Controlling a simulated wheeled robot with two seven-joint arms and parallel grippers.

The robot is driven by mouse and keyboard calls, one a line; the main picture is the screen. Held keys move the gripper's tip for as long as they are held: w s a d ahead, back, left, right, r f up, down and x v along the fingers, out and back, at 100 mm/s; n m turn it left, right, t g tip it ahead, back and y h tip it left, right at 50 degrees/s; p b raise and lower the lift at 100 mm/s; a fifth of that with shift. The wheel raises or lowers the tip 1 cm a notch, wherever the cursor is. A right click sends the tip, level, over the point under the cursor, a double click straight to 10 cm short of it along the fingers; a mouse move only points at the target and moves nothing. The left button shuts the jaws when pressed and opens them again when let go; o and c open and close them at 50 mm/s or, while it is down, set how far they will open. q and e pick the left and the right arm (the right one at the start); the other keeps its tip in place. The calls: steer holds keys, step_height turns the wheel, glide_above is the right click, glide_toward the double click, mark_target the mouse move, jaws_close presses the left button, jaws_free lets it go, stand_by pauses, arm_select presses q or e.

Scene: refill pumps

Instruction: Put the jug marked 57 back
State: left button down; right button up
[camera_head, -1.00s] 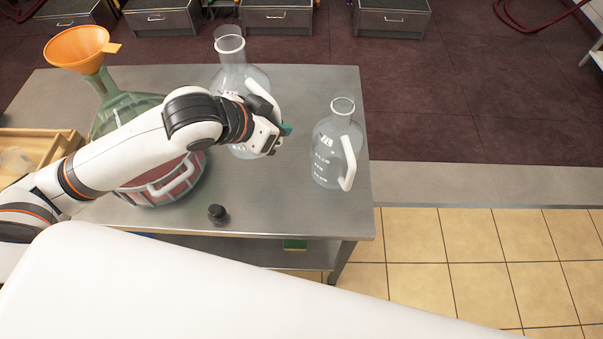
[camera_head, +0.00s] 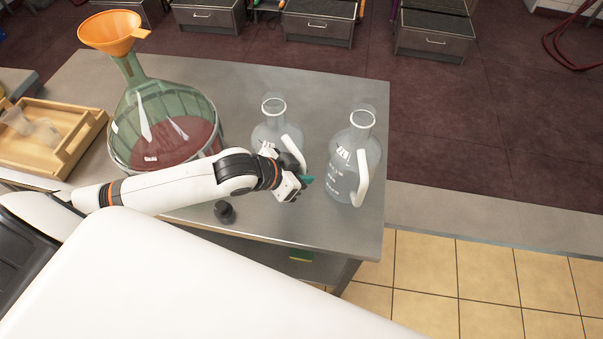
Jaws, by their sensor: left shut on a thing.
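A clear glass jug (camera_head: 273,130) with a white handle is at my left gripper (camera_head: 299,183), which is shut on that handle. The arm hides the jug's lower part, so I cannot tell whether its base touches the table. The jug looks upright. A second clear jug (camera_head: 350,160) with a white handle stands upright on the steel table (camera_head: 330,234), to the right and apart. Both jugs bear white marks, too small or turned to read as a number. My right gripper is not in view.
A large green glass vessel (camera_head: 130,100) with red liquid and an orange funnel (camera_head: 111,32) stands on the left. A wooden tray (camera_head: 83,138) with glassware lies farther left. A small black stopper (camera_head: 225,212) sits near the front edge. The table's right edge is close to the second jug.

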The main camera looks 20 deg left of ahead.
arm_select(q)
steer(key=shift+f, duration=0.25)
steer(key=c, duration=1.4)
jaws_free()
steer(key=shift+a+r, duration=0.1)
steer(key=shift+r, duration=0.05)
steer(key=shift+p+v, duration=0.45)
steer(key=shift+v, duration=5.5)
